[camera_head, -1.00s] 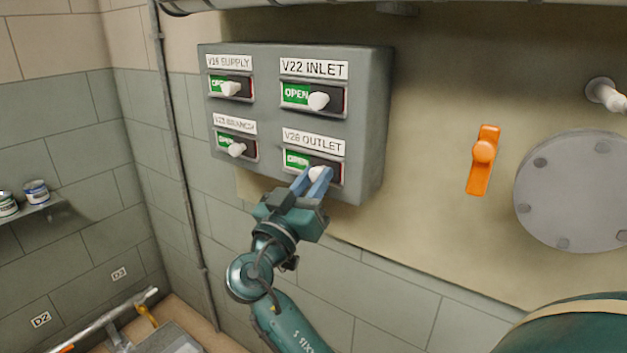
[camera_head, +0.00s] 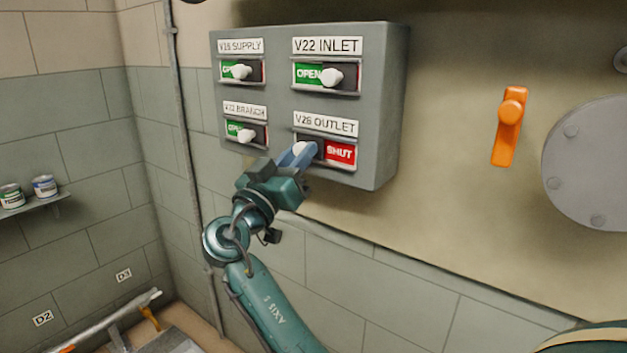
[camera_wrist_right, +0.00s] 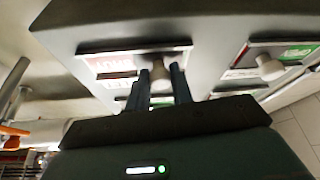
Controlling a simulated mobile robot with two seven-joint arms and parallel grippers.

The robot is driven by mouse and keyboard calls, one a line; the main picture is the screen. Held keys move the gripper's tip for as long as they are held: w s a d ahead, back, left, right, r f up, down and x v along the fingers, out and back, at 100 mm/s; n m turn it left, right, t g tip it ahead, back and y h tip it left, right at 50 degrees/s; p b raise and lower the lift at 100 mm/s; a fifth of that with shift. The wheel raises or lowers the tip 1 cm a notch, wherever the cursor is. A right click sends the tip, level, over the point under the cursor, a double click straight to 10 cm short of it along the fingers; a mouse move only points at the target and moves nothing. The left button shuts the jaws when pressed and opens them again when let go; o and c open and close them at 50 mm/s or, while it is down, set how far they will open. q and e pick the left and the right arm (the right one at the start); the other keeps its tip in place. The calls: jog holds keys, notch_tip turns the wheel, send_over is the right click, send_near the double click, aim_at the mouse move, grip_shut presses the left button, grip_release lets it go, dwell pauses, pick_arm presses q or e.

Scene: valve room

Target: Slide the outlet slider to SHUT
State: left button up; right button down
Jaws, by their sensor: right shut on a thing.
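The outlet slider (camera_head: 340,153) is the lower right one on the grey panel (camera_head: 375,110), under the label V26 OUTLET. Its red SHUT field shows at the right of its slot. Its white knob (camera_head: 299,148) is at the left end of the slot, partly hidden by my fingers. My right gripper (camera_head: 302,153) is shut on this knob. In the right wrist view the knob (camera_wrist_right: 158,72) stands between the two blue fingers, with the red field on the left. My left gripper is not in view.
The V22 INLET slider (camera_head: 328,77) sits just above, showing green OPEN. The V16 SUPPLY slider (camera_head: 241,71) and the branch slider (camera_head: 246,134) sit to the left, showing green. An orange handle (camera_head: 509,127) and a round grey plate (camera_head: 600,170) are on the wall at right.

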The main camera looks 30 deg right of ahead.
jog(key=shift+w+a+f, duration=0.1)
jog(key=shift+w, duration=0.15)
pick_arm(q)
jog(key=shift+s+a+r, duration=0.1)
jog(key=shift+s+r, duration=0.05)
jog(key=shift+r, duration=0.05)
pick_arm(e)
jog(key=shift+r, duration=0.2)
jog(key=c, duration=1.2)
grip_release()
jog(key=shift+w+f, duration=0.1)
pick_arm(q)
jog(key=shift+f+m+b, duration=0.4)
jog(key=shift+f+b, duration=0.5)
jog(key=shift+b, duration=0.3)
pick_arm(e)
jog(key=v, duration=1.3)
